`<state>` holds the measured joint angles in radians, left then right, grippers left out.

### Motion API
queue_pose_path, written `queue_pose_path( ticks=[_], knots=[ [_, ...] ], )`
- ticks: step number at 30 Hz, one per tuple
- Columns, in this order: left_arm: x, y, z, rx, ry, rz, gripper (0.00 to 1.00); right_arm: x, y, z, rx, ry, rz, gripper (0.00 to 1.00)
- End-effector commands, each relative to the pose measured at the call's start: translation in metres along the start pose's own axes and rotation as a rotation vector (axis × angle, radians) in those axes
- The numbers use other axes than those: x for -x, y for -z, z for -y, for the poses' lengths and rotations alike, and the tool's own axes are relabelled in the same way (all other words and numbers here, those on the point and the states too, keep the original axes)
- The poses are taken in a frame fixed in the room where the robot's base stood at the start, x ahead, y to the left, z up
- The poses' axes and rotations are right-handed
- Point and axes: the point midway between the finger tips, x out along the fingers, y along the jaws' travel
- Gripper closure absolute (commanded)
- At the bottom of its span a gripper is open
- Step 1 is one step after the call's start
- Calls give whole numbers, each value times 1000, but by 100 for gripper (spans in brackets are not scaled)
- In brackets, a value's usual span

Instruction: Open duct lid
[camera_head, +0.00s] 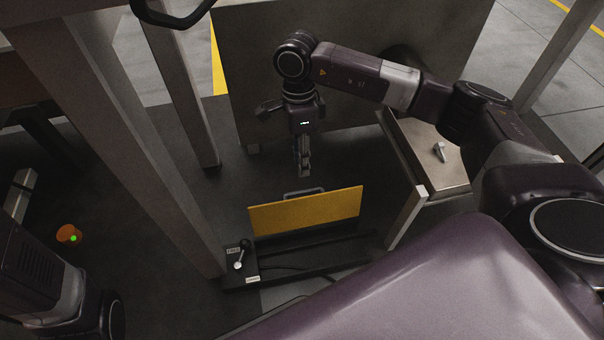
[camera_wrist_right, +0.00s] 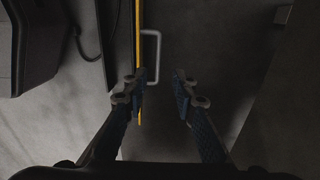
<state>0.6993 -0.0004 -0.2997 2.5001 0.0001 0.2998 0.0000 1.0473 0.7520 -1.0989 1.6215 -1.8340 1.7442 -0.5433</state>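The duct lid is a yellow panel (camera_head: 305,211) standing upright, close to edge-on, above a dark base (camera_head: 330,256). A grey bar handle (camera_head: 304,192) shows at its far side; in the right wrist view the lid is a thin yellow strip (camera_wrist_right: 138,45) with the handle (camera_wrist_right: 158,62) to its right. My right gripper (camera_head: 304,172) points down above and behind the handle. In the right wrist view its two fingers (camera_wrist_right: 162,85) are apart with nothing gripped; the left finger overlaps the lid edge in the picture. My left gripper is not in view.
A small lever (camera_head: 240,262) stands at the base's left end. A grey post (camera_head: 160,150) rises on the left. A box with a metal top (camera_head: 425,165) stands right of the lid, a large dark panel (camera_head: 350,60) behind. An orange button with a green light (camera_head: 70,235) is at far left.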

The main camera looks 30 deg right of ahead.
Motion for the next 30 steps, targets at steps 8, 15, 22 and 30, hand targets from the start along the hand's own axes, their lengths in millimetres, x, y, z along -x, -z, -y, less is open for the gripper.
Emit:
queue_pose_path(
  ticks=[8, 15, 22, 30],
  knots=[
    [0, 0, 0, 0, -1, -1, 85, 30, 0, 0, -1, 1, -1, 75],
    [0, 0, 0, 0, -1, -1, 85, 32, 0, 0, -1, 0, -1, 75],
    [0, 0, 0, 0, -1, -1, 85, 32, 0, 0, -1, 0, -1, 75],
    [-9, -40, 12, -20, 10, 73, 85, 45, -18, -4, -54, -56, 124, 75]
  ],
)
